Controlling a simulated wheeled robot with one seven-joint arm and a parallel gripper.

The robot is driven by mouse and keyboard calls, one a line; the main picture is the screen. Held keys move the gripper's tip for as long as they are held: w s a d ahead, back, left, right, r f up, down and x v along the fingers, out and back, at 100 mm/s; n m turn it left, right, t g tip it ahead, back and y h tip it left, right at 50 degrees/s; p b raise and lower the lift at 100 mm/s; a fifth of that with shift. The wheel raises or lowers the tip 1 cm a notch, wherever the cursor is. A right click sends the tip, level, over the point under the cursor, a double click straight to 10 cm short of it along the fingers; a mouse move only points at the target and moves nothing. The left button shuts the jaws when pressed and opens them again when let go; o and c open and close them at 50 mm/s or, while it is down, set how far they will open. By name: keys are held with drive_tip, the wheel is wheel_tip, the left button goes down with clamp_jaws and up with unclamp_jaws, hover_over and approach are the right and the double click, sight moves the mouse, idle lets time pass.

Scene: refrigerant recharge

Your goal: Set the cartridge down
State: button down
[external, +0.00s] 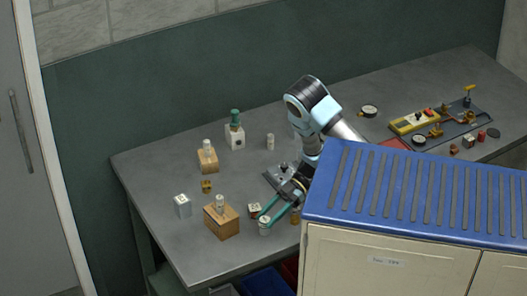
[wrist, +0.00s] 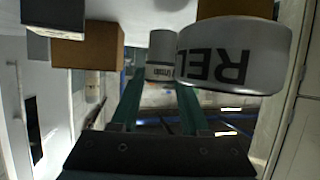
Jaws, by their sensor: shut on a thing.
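My gripper (external: 270,214), with green fingers, reaches down and left over the front part of the grey bench. In the wrist view the cartridge (wrist: 161,52) sits between the fingertips (wrist: 160,85), with a printed band partly hidden by a finger. I cannot tell whether its base touches the bench.
A wooden block (external: 222,224) with a pale cylinder on it stands left of my gripper. A large pale round part marked "REL" (wrist: 232,65) is beside the cartridge. A blue-topped cabinet (external: 415,195) stands at the right front.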

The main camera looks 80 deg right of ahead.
drive_tip(key=shift+f, duration=0.9)
drive_tip(key=shift+f, duration=0.2)
drive_tip(key=shift+c, duration=2)
unclamp_jaws()
